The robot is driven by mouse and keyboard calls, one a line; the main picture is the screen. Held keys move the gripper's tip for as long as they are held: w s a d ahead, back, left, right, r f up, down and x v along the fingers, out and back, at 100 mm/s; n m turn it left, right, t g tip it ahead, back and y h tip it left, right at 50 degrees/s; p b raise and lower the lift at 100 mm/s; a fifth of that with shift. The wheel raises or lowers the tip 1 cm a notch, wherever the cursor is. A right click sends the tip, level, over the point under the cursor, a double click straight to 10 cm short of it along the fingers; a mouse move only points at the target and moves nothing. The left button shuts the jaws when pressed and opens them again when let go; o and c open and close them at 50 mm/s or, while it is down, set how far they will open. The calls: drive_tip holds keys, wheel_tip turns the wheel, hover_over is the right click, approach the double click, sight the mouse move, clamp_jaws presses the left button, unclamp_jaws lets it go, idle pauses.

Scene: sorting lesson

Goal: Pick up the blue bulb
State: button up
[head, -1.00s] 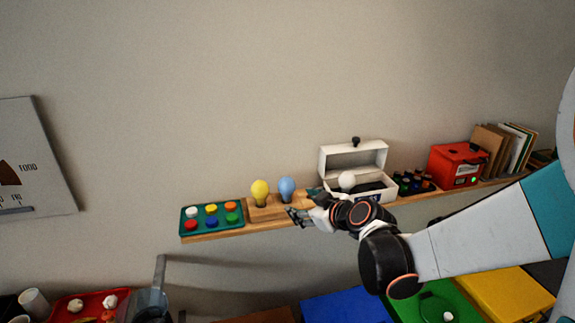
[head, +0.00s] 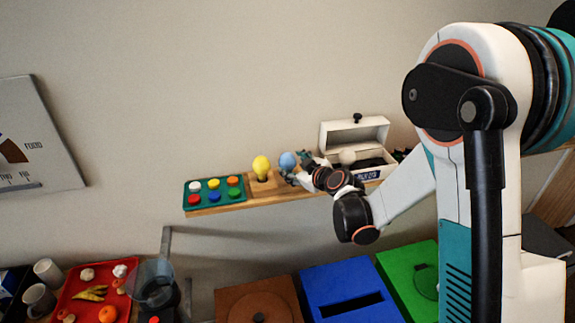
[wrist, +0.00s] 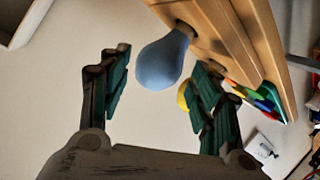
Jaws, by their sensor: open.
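The blue bulb (head: 287,160) stands in a wooden holder on the wall shelf, just right of the yellow bulb (head: 262,167). In the wrist view the blue bulb (wrist: 165,62) hangs between and a little beyond the two fingers, with its base at the wooden block. My gripper (wrist: 158,85) is open and empty, one finger to each side of the bulb; no contact shows. In the head view my gripper (head: 294,174) is at the bulb's lower right and hides its base. The yellow bulb (wrist: 182,97) shows partly behind the right finger.
On the shelf (head: 220,208), a teal tray of coloured buttons (head: 190,198) lies to the left. An open white box (head: 373,138) holding a white bulb (head: 347,157) stands close to the right of my gripper. Blue (head: 337,279) and green (head: 398,262) bins are below.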

drive_tip(key=shift+p+x, duration=0.35)
drive_tip(key=shift+x, duration=2.3)
drive_tip(key=c, duration=0.6)
